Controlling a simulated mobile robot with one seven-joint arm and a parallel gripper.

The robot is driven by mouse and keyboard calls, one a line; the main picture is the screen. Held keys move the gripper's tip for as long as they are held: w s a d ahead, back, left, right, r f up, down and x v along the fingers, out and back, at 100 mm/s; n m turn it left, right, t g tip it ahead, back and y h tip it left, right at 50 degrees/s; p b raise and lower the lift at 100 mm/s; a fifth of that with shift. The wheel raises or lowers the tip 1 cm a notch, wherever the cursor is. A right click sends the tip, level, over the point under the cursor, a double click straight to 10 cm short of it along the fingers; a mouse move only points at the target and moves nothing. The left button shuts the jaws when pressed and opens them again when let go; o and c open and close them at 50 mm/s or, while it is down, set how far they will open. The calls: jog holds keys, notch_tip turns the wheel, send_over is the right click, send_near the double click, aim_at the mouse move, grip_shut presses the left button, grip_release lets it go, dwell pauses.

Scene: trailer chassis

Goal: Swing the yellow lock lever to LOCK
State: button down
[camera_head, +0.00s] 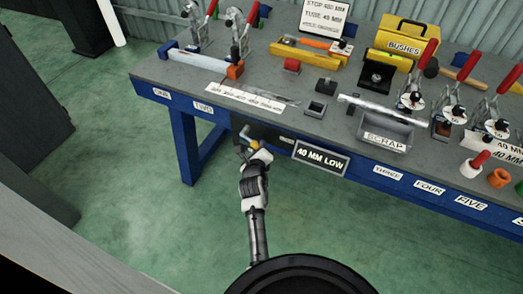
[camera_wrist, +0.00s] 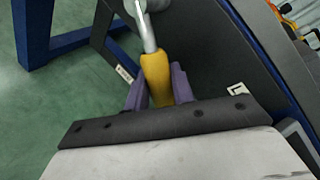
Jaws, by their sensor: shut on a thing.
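The yellow lock lever (camera_wrist: 155,72) shows in the wrist view as a yellow grip on a grey metal rod. The rod runs up to a rounded grey pivot at the top of that view. My gripper (camera_wrist: 160,88) has its two purple-grey fingers on either side of the yellow grip, shut on it. In the head view my gripper (camera_head: 254,152) is at the front of the workbench, below its top, left of the "40 MM LOW" sign. A small white label with a dark mark (camera_wrist: 237,90) is on the dark panel right of the lever.
The workbench (camera_head: 150,70) has a blue frame, with a leg (camera_head: 186,145) left of my arm. The "40 MM LOW" sign (camera_head: 321,158) hangs close right of my gripper. Clamps, a scrap tray (camera_head: 384,133) and a yellow bushes box (camera_head: 405,38) stand on top. The green floor in front is clear.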

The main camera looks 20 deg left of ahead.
dwell(0.3)
jog(key=c, duration=1.2)
grip_release()
jog(key=shift+r, duration=0.1)
